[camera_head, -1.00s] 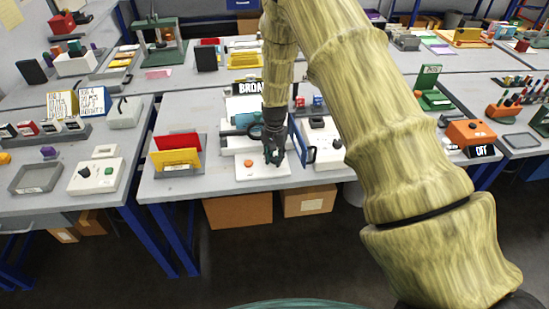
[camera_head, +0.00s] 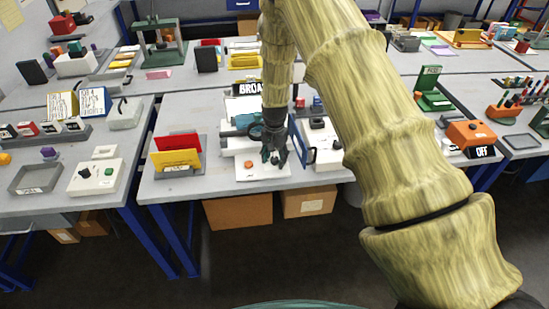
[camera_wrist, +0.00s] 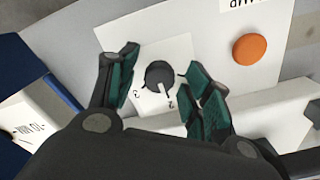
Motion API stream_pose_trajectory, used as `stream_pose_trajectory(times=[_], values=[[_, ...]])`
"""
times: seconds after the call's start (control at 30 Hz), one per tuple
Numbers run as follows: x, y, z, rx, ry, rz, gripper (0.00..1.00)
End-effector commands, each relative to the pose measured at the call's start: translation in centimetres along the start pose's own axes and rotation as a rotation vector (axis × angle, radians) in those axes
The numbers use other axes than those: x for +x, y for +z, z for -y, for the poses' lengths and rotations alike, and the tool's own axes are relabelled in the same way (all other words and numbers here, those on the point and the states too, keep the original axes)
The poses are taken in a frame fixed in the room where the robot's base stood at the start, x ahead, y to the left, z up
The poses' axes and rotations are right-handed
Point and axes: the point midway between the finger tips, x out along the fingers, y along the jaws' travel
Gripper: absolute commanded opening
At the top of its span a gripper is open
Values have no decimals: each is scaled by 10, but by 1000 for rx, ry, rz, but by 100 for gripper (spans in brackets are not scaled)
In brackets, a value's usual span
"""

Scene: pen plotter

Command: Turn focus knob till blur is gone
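A round dark knob (camera_wrist: 160,76) with a pale pointer sits on a white plate marked with digits, including 2 and 3, in the wrist view. The pointer faces near the 2. My gripper (camera_wrist: 161,60) is open, with one green-padded finger to each side of the knob. I see gaps between fingers and knob; their height above the plate is hard to tell. In the head view my gripper (camera_head: 275,157) hangs over the white panel (camera_head: 264,176) at the table's front, and hides the knob. I cannot make out a blurred picture.
An orange button (camera_wrist: 249,49) is on the same panel, beside the knob plate; it also shows in the head view (camera_head: 248,165). A blue frame (camera_head: 305,146) stands close right of my gripper. A rack with red and yellow plates (camera_head: 176,159) is left.

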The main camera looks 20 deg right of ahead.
Motion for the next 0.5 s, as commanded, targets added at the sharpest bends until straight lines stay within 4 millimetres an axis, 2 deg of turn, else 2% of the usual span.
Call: stream_pose_trajectory(times=[0.27, 0.5], values=[[-6, 0, 0, 0, -1, -1, 49], [-39, 0, 1, 0, -2, -2, 49]])
